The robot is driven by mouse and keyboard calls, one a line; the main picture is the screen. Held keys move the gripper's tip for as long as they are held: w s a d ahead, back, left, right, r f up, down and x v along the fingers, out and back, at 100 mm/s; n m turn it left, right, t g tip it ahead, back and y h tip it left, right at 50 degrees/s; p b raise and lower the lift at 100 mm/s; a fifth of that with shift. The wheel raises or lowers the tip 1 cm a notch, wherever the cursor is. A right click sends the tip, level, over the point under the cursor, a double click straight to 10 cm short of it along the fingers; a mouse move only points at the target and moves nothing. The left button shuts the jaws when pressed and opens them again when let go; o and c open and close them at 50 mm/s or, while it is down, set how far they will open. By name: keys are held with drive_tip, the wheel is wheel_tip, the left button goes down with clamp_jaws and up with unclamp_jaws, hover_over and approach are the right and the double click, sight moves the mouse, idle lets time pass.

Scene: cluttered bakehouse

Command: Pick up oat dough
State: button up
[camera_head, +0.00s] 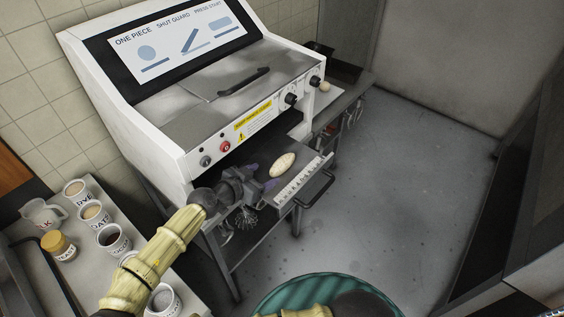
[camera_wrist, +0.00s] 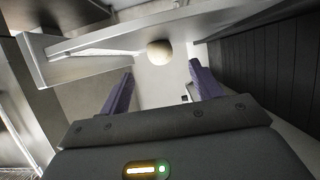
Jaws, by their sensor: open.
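A pale, oblong piece of dough (camera_head: 282,165) lies on the pull-out tray (camera_head: 312,178) at the front opening of the white machine. No label shows on it, so I cannot confirm that it is oat. My gripper (camera_head: 262,176) is just left of the dough, its purple fingers pointing towards it. In the wrist view the fingers (camera_wrist: 162,72) are spread and empty. A pale rounded end of dough (camera_wrist: 159,52) shows beyond the fingertips, roughly centred between them and apparently not touched.
The white machine (camera_head: 130,110) with its handled lid rises behind the tray. A whisk (camera_head: 245,217) hangs below. Labelled tubs (camera_head: 95,212) stand on the left counter. Another dough ball (camera_head: 326,86) sits on the far right side. The grey floor at right is clear.

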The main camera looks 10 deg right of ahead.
sight(275, 168)
drive_tip(key=shift+p+x, duration=0.35)
drive_tip(key=shift+x, duration=1.25)
drive_tip(key=shift+w+r, duration=0.1)
drive_tip(key=shift+r, duration=0.05)
drive_tip(key=shift+w+d+p, duration=0.15)
drive_tip(key=shift+d+p, duration=0.1)
drive_tip(key=shift+p, duration=0.1)
drive_tip(key=p+x, duration=0.2)
drive_tip(key=x, duration=0.2)
drive_tip(key=shift+d+r+p, duration=0.1)
drive_tip(key=shift+r+p, duration=0.05)
drive_tip(key=shift+p, duration=0.2)
drive_tip(key=shift+w+d+f, duration=0.15)
drive_tip(key=shift+w+f, duration=0.05)
drive_tip(key=shift+f, duration=0.05)
drive_tip(key=c, duration=0.8)
